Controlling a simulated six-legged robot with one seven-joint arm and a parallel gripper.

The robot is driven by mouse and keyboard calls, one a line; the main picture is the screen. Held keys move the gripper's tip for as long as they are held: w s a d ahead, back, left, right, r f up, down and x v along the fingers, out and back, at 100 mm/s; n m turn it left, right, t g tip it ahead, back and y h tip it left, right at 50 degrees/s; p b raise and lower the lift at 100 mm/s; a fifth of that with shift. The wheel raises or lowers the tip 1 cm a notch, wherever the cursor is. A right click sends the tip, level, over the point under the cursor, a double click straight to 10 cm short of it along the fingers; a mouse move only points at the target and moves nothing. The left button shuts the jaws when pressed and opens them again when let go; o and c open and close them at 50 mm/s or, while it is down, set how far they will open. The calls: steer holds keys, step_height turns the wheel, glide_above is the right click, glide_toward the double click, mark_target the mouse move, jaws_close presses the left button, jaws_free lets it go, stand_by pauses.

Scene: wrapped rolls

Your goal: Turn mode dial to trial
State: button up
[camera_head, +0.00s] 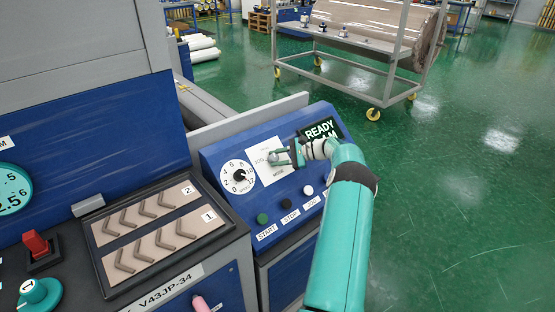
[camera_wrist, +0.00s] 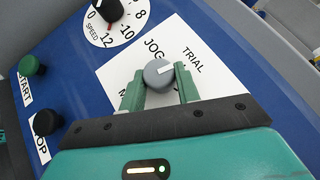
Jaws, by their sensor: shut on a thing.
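The mode dial (camera_wrist: 158,74) is a round grey knob with a white pointer line, on a white label plate (camera_head: 270,174). In the wrist view the line points up and right, towards the word TRIAL; JOG stands above the knob. Part of the lettering at lower left is hidden by a finger. My gripper (camera_wrist: 160,90) has one green finger on each side of the knob and is shut on it. In the head view my gripper (camera_head: 284,157) is at the plate and mostly covers the dial.
The speed dial (camera_head: 238,177) is left of the plate. The START (camera_head: 262,218), STOP (camera_head: 285,204) and white (camera_head: 307,190) buttons are below it. A READY screen (camera_head: 322,130) is behind my gripper. A tray of brackets (camera_head: 225,232) lies at left.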

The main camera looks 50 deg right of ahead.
steer(key=shift+n+g, duration=1.1)
steer(key=shift+n, duration=0.1)
steer(key=o, duration=1)
steer(key=shift+r, duration=0.1)
steer(key=shift+d+r, duration=0.1)
steer(key=shift+d, duration=0.05)
